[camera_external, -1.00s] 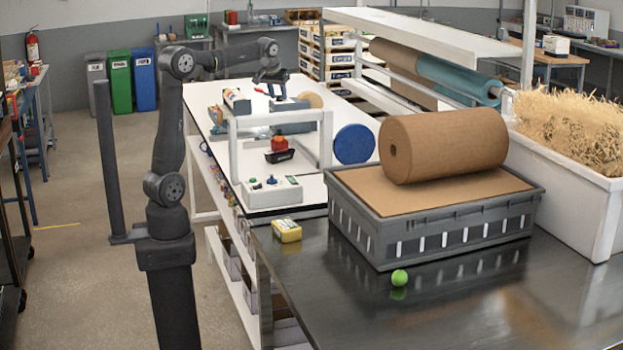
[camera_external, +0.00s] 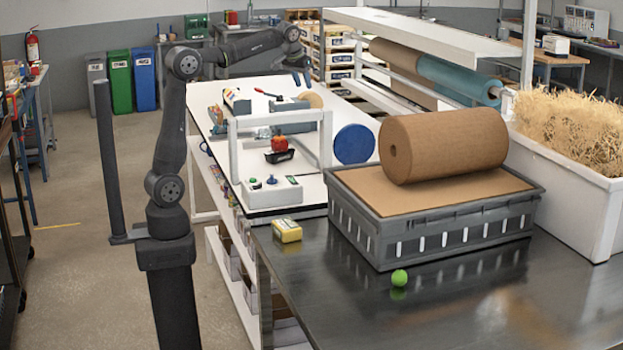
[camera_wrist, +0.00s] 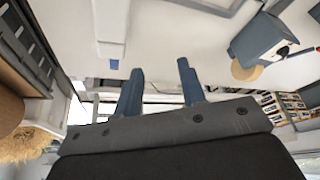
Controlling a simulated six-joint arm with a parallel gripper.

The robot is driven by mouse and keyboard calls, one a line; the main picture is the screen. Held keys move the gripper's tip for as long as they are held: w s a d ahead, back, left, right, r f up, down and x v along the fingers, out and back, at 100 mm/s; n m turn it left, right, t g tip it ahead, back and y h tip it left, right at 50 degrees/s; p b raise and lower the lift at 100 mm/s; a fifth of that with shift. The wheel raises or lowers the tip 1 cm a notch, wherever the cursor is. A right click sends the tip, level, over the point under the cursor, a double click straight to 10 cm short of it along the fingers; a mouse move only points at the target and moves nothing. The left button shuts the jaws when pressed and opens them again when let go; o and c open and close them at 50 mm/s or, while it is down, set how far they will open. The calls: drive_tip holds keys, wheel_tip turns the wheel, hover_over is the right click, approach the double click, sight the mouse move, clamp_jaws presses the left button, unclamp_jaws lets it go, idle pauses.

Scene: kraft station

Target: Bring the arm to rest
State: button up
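My gripper (camera_external: 302,78) is raised above the far part of the white workbench in the external view, with its two fingers pointing down. The fingers also show in the wrist view (camera_wrist: 160,82), parted with a gap between them and nothing held. My arm reaches out from the left, with its forearm nearly level over the bench. The gripper is apart from the things on the bench.
The white bench (camera_external: 318,187) carries a red apple-like object (camera_external: 279,143) on a black tray, a blue disc (camera_external: 354,144) and a control box (camera_external: 271,191). A grey crate (camera_external: 440,238) with a brown paper roll (camera_external: 450,146), a yellow box (camera_external: 287,231) and a green ball (camera_external: 399,277) are on the dark table.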

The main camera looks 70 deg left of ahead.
drive_tip(key=w+d+m+h, duration=0.2)
drive_tip(key=d+m, duration=0.4)
drive_tip(key=d, duration=2.5)
drive_tip(key=shift+w+d+m+t+h, duration=0.15)
drive_tip(key=shift+d+m+t+h, duration=0.1)
drive_tip(key=shift+m+t+h, duration=0.05)
